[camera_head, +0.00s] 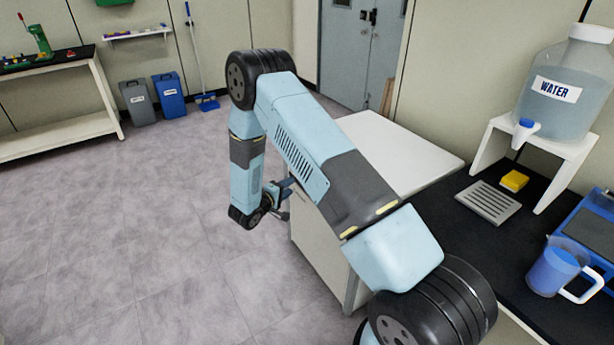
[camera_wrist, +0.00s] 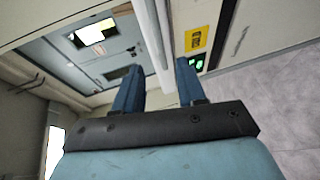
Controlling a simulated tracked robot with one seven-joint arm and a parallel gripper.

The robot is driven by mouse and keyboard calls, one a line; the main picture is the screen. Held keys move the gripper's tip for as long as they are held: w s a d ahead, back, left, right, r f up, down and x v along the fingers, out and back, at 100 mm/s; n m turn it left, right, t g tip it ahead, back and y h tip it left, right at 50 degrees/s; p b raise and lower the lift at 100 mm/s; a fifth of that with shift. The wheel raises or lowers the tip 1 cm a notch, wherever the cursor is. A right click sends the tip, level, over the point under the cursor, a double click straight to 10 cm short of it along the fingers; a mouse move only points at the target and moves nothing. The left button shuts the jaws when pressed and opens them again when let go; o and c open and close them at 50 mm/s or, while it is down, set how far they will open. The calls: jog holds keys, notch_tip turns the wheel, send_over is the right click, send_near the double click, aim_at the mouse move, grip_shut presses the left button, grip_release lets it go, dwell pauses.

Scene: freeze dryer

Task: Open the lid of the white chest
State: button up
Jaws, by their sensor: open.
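The white chest (camera_head: 330,262) stands behind my arm in the head view, and its flat white lid (camera_head: 400,150) looks closed. My gripper (camera_head: 284,203) is low at the chest's left side, partly hidden by my arm. In the wrist view my gripper (camera_wrist: 158,72) is open, with two blue fingers apart. A long pale edge of the lid (camera_wrist: 152,35) runs between and beyond the fingers. I cannot tell whether either finger touches it. A yellow label (camera_wrist: 196,39) and a green display (camera_wrist: 197,62) show on the chest's face beside the right finger.
A black counter (camera_head: 455,215) adjoins the chest on the right, with a water jug (camera_head: 565,95) on a white stand, a yellow sponge (camera_head: 514,180) and a blue pitcher (camera_head: 553,270). A grey double door (camera_head: 345,50) is behind. The floor on the left is clear.

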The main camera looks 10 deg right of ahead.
jog(key=x, duration=1.2)
jog(key=shift+w+d, duration=0.25)
jog(key=shift+w, duration=0.05)
jog(key=shift+c, duration=0.3)
grip_shut()
jog(key=shift+s+f, duration=0.1)
